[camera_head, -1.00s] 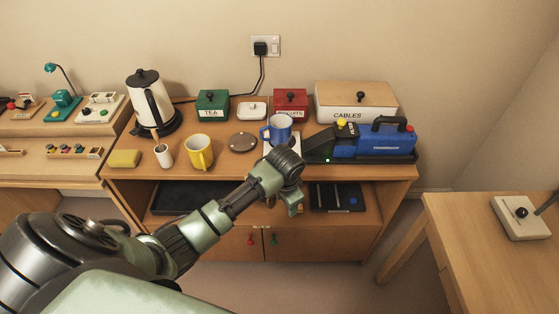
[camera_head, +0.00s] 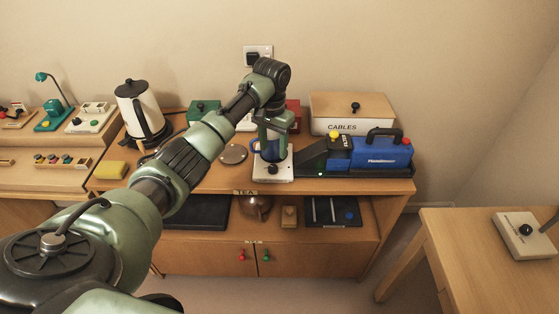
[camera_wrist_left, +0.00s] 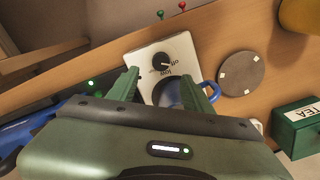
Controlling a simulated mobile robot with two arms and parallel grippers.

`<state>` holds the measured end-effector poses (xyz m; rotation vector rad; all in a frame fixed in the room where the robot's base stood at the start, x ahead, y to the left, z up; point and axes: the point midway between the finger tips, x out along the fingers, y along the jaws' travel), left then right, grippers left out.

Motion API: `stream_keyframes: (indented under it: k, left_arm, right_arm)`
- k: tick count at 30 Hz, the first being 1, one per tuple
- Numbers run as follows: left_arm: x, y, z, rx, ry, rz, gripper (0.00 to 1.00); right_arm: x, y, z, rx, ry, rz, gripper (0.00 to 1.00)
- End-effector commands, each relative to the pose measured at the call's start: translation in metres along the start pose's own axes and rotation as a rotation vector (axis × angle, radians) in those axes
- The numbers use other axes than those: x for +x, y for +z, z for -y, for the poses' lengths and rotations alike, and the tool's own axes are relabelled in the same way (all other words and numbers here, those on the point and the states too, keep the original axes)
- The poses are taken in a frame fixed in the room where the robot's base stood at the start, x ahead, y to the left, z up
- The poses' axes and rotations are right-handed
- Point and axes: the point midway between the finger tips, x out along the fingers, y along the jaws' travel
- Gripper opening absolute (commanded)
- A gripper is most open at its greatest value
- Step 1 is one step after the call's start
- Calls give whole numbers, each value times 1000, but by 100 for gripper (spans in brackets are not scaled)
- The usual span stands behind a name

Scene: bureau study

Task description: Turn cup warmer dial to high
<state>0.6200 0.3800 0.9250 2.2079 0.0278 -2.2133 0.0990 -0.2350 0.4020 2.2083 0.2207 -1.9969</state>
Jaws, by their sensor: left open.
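The cup warmer is a white slab (camera_head: 258,173) at the front middle of the cabinet top. Its black dial (camera_head: 272,169) sits on its front part and also shows in the left wrist view (camera_wrist_left: 160,61), with "off" and "low" printed beside it. The dial's pointer seems to face "off", though it is small. A blue mug (camera_wrist_left: 209,92) stands on the warmer, mostly hidden by my gripper. My left gripper (camera_head: 272,148) points down above the warmer, behind the dial. In the left wrist view its open fingers (camera_wrist_left: 160,77) are apart, with nothing gripped. My right gripper is out of view.
A blue machine (camera_head: 382,152) on a dark tray stands close right of the warmer. A round coaster (camera_head: 233,154) lies to the left. The green tea box (camera_head: 203,109) and cables box (camera_head: 352,110) stand behind. The kettle (camera_head: 140,108) is farther left.

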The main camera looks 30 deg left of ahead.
Motion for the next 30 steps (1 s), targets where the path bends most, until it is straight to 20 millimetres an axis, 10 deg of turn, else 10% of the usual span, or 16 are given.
stream_keyframes:
  k: [15, 26, 30]
  left_arm:
    - [67, 1, 1, -4, 1, 5, 50]
    - [76, 1, 1, -3, 1, 3, 50]
    - [76, 1, 1, -3, 1, 2, 20]
  right_arm:
    - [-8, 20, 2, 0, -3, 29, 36]
    - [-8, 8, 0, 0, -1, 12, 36]
    - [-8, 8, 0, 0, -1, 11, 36]
